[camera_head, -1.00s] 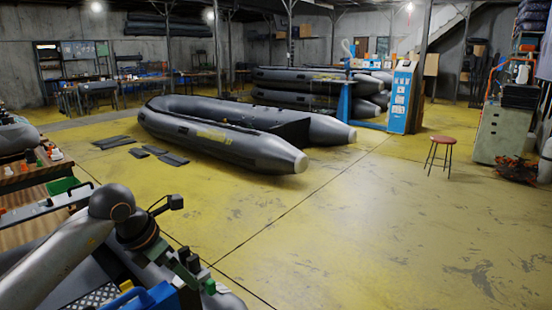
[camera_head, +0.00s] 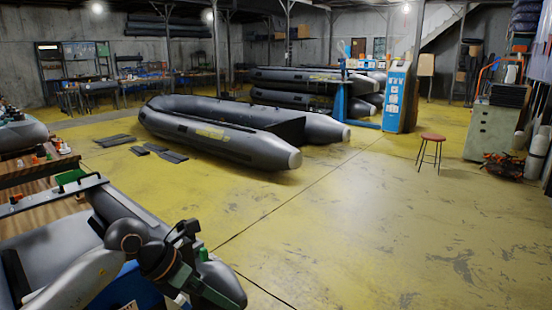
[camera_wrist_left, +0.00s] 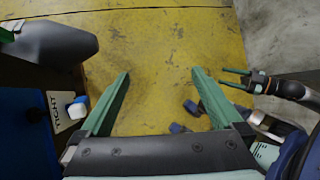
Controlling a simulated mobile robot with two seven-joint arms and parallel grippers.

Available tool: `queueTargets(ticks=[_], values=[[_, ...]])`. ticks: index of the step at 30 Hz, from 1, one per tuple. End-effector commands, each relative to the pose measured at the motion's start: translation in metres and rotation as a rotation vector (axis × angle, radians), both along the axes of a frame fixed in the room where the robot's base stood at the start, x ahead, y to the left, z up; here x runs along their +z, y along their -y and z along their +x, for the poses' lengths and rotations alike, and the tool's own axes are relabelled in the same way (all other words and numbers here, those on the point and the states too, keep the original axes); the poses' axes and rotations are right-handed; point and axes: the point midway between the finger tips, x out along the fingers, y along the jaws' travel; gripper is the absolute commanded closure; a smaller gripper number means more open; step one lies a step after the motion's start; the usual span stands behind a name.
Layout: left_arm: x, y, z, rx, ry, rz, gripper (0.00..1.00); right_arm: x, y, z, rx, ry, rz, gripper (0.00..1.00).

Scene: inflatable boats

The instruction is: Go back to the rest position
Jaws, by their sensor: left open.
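My left gripper (camera_head: 222,290) is low at the bottom left of the head view, beyond its pale grey arm. In the left wrist view its two green fingers (camera_wrist_left: 160,76) are spread apart with only the yellow floor behind the gap, so it is open and empty. A second pair of green prongs (camera_wrist_left: 236,78) on a dark arm shows at the right of the left wrist view. It looks like my right gripper, but it is too small to tell its state. The head view does not show my right gripper.
A grey inflatable boat (camera_head: 225,137) lies on the yellow floor (camera_head: 330,220), which is open at centre and right. Close at left is a wooden workbench (camera_head: 35,180) and another grey boat tube (camera_head: 50,245). A red stool (camera_head: 432,138) and a green-grey cabinet (camera_head: 488,133) stand right.

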Motion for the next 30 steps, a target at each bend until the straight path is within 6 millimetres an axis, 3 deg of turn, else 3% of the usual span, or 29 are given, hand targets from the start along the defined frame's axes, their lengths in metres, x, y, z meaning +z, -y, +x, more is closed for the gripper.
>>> queueTargets(ticks=[1,6,9,12,16,20,23,25,30], values=[[-0.003,0.022,-0.013,-0.017,-0.04,-0.103,0.0,0.006,0.001,0.002,-0.001,0.005,-0.001,0.43],[0.007,0.087,-0.05,-0.004,-0.189,-0.513,0.0,0.017,0.004,0.004,-0.008,0.018,-0.003,0.43],[0.025,0.112,-0.066,0.074,-0.309,-0.799,0.0,0.02,0.006,0.002,-0.01,0.011,-0.008,0.43],[0.042,0.119,-0.071,0.211,-0.441,-1.076,0.0,0.023,0.008,-0.001,-0.013,0.003,-0.01,0.43],[0.048,0.103,-0.063,0.474,-0.621,-1.397,0.0,0.03,0.009,-0.003,-0.018,0.003,-0.011,0.43],[0.023,0.066,-0.054,0.822,-0.806,-1.655,0.0,0.038,0.012,-0.005,-0.025,0.007,-0.012,0.43],[-0.018,0.033,-0.058,1.142,-0.95,-1.798,0.0,0.042,0.015,-0.007,-0.031,0.004,-0.016,0.43],[-0.055,0.009,-0.071,1.39,-1.049,-1.864,0.0,0.045,0.018,-0.009,-0.035,-0.001,-0.02,0.43],[-0.149,-0.032,-0.137,1.998,-1.266,-1.891,0.0,0.05,0.02,-0.011,-0.039,-0.005,-0.024,0.43]])
